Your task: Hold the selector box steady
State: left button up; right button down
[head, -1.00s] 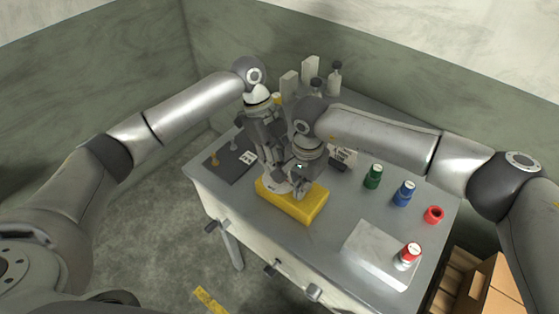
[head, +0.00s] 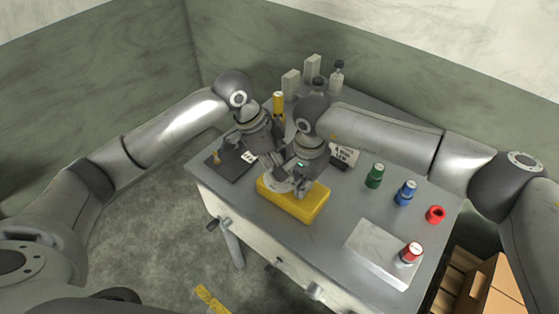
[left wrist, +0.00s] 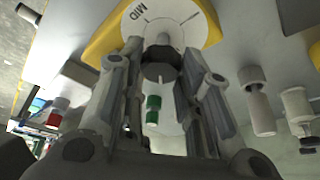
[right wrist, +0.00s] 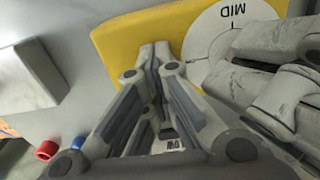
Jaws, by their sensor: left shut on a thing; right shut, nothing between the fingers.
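The yellow selector box (head: 293,206) lies near the table's front edge, with a pale round dial marked MID on top (right wrist: 232,30). My left gripper (head: 275,167) reaches over the dial from behind left. My right gripper (head: 301,186) is at the box from behind right. In the right wrist view its fingertips (right wrist: 155,48) are together and empty, against or just over the box's yellow part. The head view partly hides the knob behind the grippers.
Green (head: 374,175), blue (head: 405,192) and red (head: 435,215) items stand to the right. A dark panel (head: 229,163) lies left of the box. Bottles and pale blocks stand at the back.

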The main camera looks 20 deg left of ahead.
pick_arm(q)
jog(key=shift+s+f+n, duration=0.15)
jog(key=shift+n, duration=0.15)
jog(key=o, duration=1)
jog(key=shift+s+a, duration=0.1)
jog(key=shift+a, duration=0.05)
jog(key=shift+w, duration=0.2)
